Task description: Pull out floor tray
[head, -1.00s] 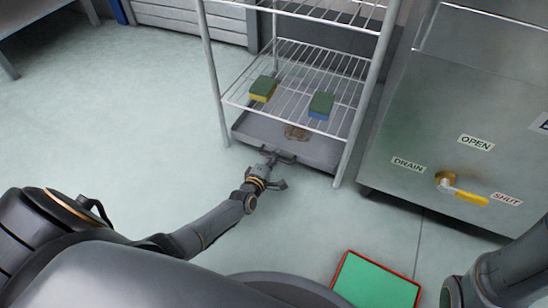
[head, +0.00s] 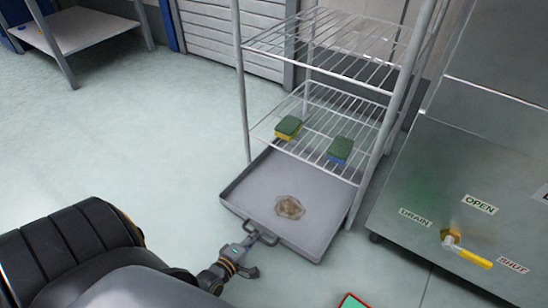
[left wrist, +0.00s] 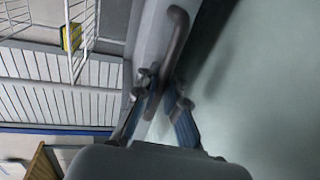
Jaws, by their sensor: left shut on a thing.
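The grey floor tray (head: 247,185) sticks out from under the wire rack, flat on the floor, with a brownish stain or puddle (head: 289,207) on its bottom. Its dark bar handle (head: 268,238) is on the front wall. My left gripper (head: 255,241) is shut on that handle at the tray's front. In the left wrist view the handle (left wrist: 178,50) runs up between the fingers of the left gripper (left wrist: 165,92), against the tray's pale front wall. The tray's back part is under the rack's lower shelf. My right gripper is not in view.
The wire rack (head: 241,95) holds two sponges, one green and yellow (head: 288,128), one green and blue (head: 340,150). A steel cabinet (head: 450,170) with a yellow valve handle stands at the right. A red-edged green object (head: 352,301) lies at the bottom edge. Floor at left is clear.

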